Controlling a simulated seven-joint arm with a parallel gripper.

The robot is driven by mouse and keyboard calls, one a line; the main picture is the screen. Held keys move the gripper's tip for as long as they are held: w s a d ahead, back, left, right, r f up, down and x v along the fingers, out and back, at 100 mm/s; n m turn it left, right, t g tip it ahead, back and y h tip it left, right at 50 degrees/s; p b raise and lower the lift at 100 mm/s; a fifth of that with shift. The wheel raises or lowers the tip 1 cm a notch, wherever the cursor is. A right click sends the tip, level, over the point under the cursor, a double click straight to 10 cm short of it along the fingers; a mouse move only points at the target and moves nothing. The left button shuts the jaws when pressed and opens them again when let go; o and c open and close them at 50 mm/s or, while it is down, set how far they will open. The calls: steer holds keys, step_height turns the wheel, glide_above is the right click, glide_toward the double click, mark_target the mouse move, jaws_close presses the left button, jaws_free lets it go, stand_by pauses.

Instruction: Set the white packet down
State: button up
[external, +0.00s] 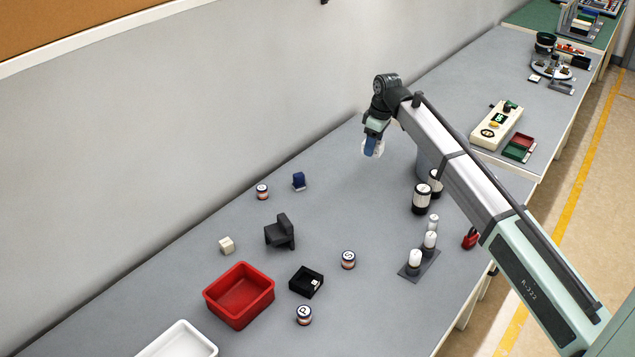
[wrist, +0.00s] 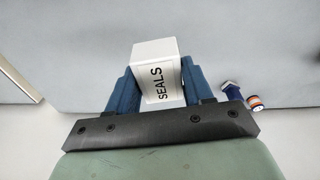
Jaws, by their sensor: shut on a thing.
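The white packet (wrist: 159,73) is a small white box marked "SEALS" in the wrist view. My gripper (wrist: 155,84) is shut on it, with a blue finger on each side. In the external view my gripper (external: 372,146) points down near the back edge of the grey table (external: 335,215), and the packet (external: 379,149) shows as a small pale patch at the fingers. The packet appears to be held above the table; the exact gap is hard to tell.
A blue item (external: 298,181) and a striped jar (external: 262,191) stand left of my gripper. A black block (external: 280,233), a red bin (external: 239,295) and a black tray (external: 306,282) lie nearer. Black-and-white cylinders (external: 422,199) stand right. Table below my gripper looks clear.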

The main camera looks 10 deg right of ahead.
mark_target(366, 172)
steer(key=shift+w+a+f+m, duration=0.1)
steer(key=shift+w+f+m, duration=0.35)
steer(key=shift+f, duration=1.15)
steer(key=shift+w+a+f+m, duration=0.1)
steer(key=shift+w+f+m, duration=0.35)
steer(key=shift+f, duration=1.15)
steer(key=shift+w+f+m, duration=0.2)
steer(key=shift+w+f, duration=0.4)
steer(key=shift+f, duration=1)
steer(key=shift+f, duration=0.15)
steer(key=o, duration=1)
steer(key=shift+o, duration=0.2)
steer(key=r, duration=0.4)
steer(key=s+d+r, duration=0.1)
steer(key=r, duration=0.7)
steer(key=shift+s+d+r, duration=0.1)
steer(key=shift+s+d, duration=0.05)
